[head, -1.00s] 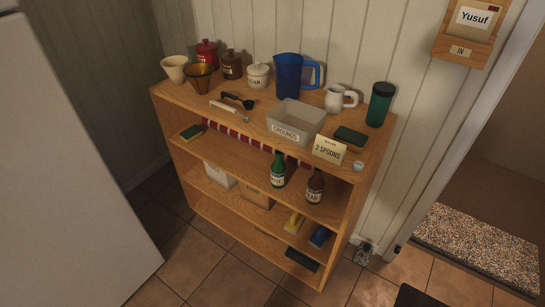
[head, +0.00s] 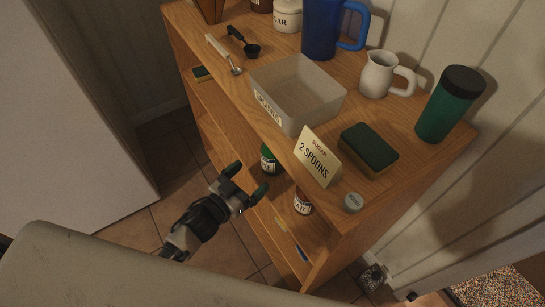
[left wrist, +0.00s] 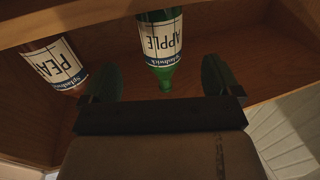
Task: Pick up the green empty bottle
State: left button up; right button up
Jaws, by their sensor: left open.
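The green bottle (head: 268,160) stands on a shelf below the top of the wooden shelf unit; the top's edge hides part of it in the head view. In the left wrist view the green bottle (left wrist: 160,45) has a white APPLE label and appears upside down. My left gripper (head: 247,180) is in front of that shelf, close to the bottle. In the left wrist view its fingers (left wrist: 158,82) are spread wide, with the bottle's neck roughly centred between them and a gap on each side. It holds nothing. My right gripper is not in view.
A brown PEAR bottle (head: 303,203) stands beside the green one. Above, the wooden top (head: 232,98) holds a grey bin (head: 322,99), a SUGAR card (head: 317,158), a sponge (head: 368,147) and a green tumbler (head: 448,110). The floor at left is clear.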

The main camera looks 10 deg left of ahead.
aim_at(264, 164)
pick_arm(q)
jog(key=x, duration=0.8)
jog(key=shift+w+d+f+b, duration=0.1)
jog(key=shift+w+f+b, duration=0.1)
jog(key=shift+b, duration=0.15)
jog(key=shift+w+d, duration=0.15)
jog(key=shift+w, duration=0.15)
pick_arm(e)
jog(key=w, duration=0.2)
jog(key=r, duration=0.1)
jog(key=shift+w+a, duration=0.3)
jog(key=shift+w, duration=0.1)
pick_arm(q)
jog(key=shift+c, duration=0.2)
jog(key=c, duration=1)
jog(key=shift+r, duration=0.1)
jog(key=shift+c, duration=0.3)
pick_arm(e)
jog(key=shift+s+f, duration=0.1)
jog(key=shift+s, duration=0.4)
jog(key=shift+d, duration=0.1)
